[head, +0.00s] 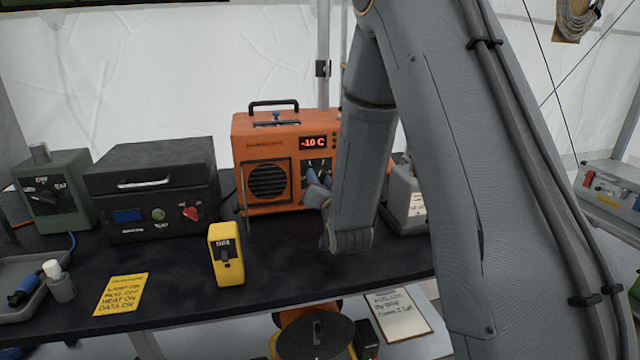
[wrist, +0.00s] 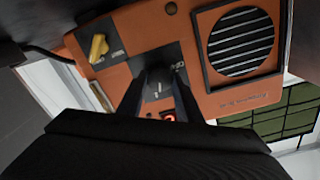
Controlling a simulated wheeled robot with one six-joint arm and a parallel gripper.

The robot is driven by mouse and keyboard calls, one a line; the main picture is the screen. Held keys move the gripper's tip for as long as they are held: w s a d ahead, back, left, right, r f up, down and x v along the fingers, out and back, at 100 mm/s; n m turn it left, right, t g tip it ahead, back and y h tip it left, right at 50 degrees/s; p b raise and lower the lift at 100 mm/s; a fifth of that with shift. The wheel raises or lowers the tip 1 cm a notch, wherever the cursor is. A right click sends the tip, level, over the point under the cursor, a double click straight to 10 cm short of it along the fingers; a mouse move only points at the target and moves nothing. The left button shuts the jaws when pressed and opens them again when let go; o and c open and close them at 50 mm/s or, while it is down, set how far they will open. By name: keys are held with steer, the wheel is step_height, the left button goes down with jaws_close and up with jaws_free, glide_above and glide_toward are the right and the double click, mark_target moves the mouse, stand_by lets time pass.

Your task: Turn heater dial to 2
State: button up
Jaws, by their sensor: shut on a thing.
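The orange heater (head: 242,150) stands on the black table, with a round grille at left and a red display (head: 313,142) reading about -10 C. My gripper (head: 316,188) is at the dial panel below the display and covers most of it. In the wrist view the heater (wrist: 245,100) appears turned over. There my gripper (wrist: 158,90) is shut on the dark dial (wrist: 157,88), one finger on each side. A pale mark shows on the dial, but the number it points at is not readable. A yellow knob (wrist: 98,47) is on the heater face, apart from my fingers.
A black box (head: 150,180) with a red knob and a green switch box (head: 55,195) stand left of the heater. A yellow device (head: 226,255) and a yellow note (head: 121,294) are nearer the front. A grey container (head: 405,205) stands close at right, partly behind my arm.

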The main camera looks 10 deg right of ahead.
steer(key=shift+m+b, duration=0.3)
steer(key=shift+m, duration=0.7)
steer(key=o, duration=1)
steer(key=shift+o, duration=0.2)
steer(key=s+b, duration=0.1)
steer(key=s, duration=0.7)
